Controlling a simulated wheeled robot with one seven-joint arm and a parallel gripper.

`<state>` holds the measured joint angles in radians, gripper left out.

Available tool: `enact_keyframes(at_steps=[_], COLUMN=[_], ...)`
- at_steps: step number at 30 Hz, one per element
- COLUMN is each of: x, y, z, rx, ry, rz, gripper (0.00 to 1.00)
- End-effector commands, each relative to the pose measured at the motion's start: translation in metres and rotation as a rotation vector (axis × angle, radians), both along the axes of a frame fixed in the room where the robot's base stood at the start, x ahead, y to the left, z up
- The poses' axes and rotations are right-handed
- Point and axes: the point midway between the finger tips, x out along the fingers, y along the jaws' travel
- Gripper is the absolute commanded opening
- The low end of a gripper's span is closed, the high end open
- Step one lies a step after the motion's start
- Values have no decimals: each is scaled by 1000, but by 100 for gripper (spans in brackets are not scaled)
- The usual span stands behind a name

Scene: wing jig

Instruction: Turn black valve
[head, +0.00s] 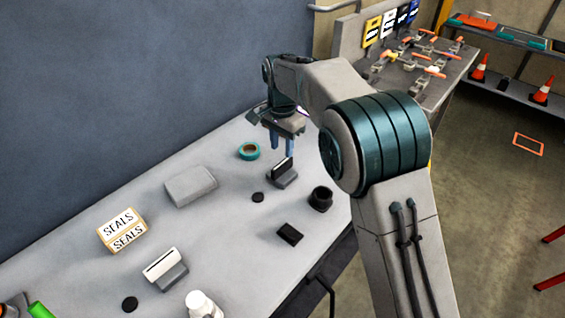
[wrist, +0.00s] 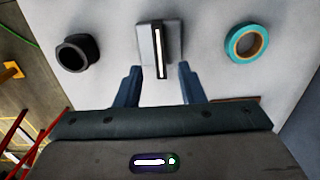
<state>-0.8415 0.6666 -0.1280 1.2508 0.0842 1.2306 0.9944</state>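No part is plainly recognisable as a black valve. A short black cylindrical piece with a round opening (head: 320,198) stands near the table's front edge; it also shows at the upper left of the wrist view (wrist: 75,53). My gripper (head: 282,145) points down over the table, open and empty, with its blue fingers apart in the wrist view (wrist: 158,84). A grey stand with a dark upright plate (head: 284,174) is just below the fingertips; in the wrist view it lies ahead, between them (wrist: 147,42). No contact is visible.
A teal tape roll (head: 249,151), a grey block (head: 190,186), a black puck (head: 257,197) and a small black box (head: 289,234) lie around on the grey table. A SEALS box (head: 122,230), a second stand (head: 165,268) and a white bottle (head: 203,305) are farther left.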

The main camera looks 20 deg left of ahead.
Motion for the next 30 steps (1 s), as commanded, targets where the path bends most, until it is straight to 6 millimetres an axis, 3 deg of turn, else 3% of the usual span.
enact_keyframes(at_steps=[3, 10, 23, 27, 30], x=[-1, 0, 0, 0, 0], y=[-1, 0, 0, 0, 0], z=[-25, -60, -72, -71, -71], rx=[-4, -2, 1, 1, 1], ry=[2, 2, -1, -1, -1], rz=[0, 0, 0, 0, 0], gripper=[35, 35, 35, 2, 0])
